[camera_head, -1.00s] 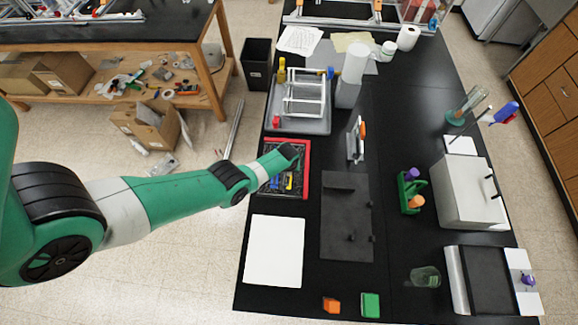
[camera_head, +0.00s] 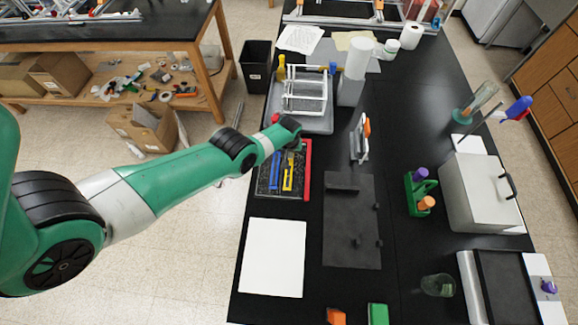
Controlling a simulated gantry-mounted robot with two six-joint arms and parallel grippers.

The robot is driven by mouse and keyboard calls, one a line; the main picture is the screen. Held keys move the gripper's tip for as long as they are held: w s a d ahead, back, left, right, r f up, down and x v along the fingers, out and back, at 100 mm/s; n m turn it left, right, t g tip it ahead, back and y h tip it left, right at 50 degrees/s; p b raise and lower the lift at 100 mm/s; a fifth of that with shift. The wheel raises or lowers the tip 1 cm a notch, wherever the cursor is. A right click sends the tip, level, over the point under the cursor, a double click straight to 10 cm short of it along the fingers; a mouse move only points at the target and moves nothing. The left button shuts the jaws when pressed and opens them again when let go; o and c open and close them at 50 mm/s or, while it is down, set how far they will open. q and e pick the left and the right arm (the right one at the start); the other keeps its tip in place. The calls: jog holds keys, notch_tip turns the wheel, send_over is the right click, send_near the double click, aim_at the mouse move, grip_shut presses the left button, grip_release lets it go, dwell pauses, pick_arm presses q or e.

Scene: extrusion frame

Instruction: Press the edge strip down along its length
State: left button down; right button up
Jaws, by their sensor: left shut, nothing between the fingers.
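The pale extrusion frame (camera_head: 306,105) stands on a grey tray (camera_head: 318,126) at the far left part of the black bench. The edge strip cannot be told apart from the frame's pale bars at this size. My left arm comes in from the left, and its gripper (camera_head: 296,143) is above the far end of the red-edged tool tray, just on the near side of the grey tray. The gripper is small and dark here; it is shut and holds nothing. It looks apart from the frame. My right gripper is not in view.
The tool tray (camera_head: 308,170) holds blue and yellow tools. A white cylinder on a block (camera_head: 358,60) stands right of the frame. A white sheet (camera_head: 273,258) and a dark mat (camera_head: 350,225) lie nearer.

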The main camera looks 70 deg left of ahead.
pick_arm(q)
jog(key=shift+f+b, duration=0.7)
jog(key=shift+f, duration=0.05)
dwell(1.0)
jog(key=shift+r, duration=0.15)
jog(key=shift+r+p, duration=0.6)
jog(key=shift+p, duration=0.1)
